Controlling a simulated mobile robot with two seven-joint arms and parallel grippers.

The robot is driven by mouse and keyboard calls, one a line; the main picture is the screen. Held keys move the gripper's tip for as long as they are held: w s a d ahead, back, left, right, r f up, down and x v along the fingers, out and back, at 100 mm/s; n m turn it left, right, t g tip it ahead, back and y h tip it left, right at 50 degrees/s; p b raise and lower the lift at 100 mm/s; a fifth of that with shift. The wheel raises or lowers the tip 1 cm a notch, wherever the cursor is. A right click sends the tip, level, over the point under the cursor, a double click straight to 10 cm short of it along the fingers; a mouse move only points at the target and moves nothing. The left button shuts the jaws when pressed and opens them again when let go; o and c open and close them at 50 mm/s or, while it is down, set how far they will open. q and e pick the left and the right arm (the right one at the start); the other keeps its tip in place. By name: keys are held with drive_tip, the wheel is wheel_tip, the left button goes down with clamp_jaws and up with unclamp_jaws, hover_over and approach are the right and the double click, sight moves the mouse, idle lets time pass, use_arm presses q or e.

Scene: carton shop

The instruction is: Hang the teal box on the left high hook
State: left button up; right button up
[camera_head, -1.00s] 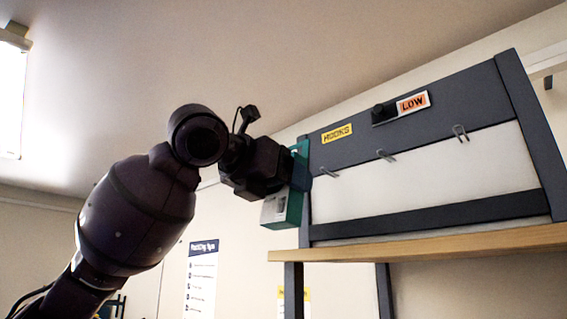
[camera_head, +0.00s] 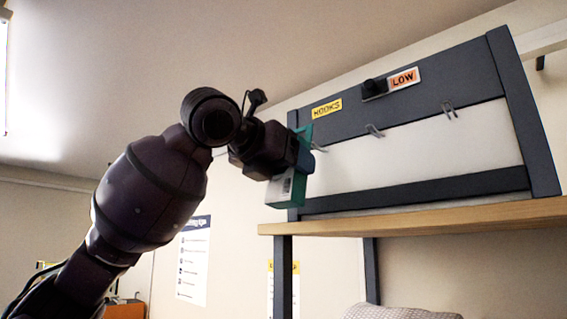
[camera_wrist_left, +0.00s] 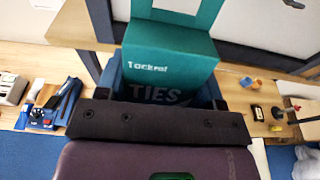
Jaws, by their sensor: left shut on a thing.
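The teal box (camera_head: 285,188) is held up at the left end of the hook board, in the head view. My left gripper (camera_head: 296,155) is shut on it and covers its middle. In the left wrist view the teal box (camera_wrist_left: 170,68) sits between the dark blue fingers, with white lettering on its face. The left high hook (camera_head: 318,148) is a small wire hook just right of the box; its base is partly hidden by the gripper. I cannot tell whether box and hook touch. My right gripper is not in view.
Two more hooks, middle (camera_head: 375,130) and right (camera_head: 449,109), are empty. A wooden shelf (camera_head: 420,220) runs below the board (camera_head: 440,80). Yellow HOOKS (camera_head: 327,109) and orange LOW (camera_head: 404,79) labels are above. The left wrist view shows a workbench (camera_wrist_left: 75,75) with small items.

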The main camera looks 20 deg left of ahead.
use_arm(q)
drive_tip(key=shift+x, duration=3.1)
drive_tip(key=shift+w+r, duration=0.1)
drive_tip(key=shift+w, duration=0.05)
drive_tip(key=o, duration=1)
drive_tip(key=shift+o, duration=0.2)
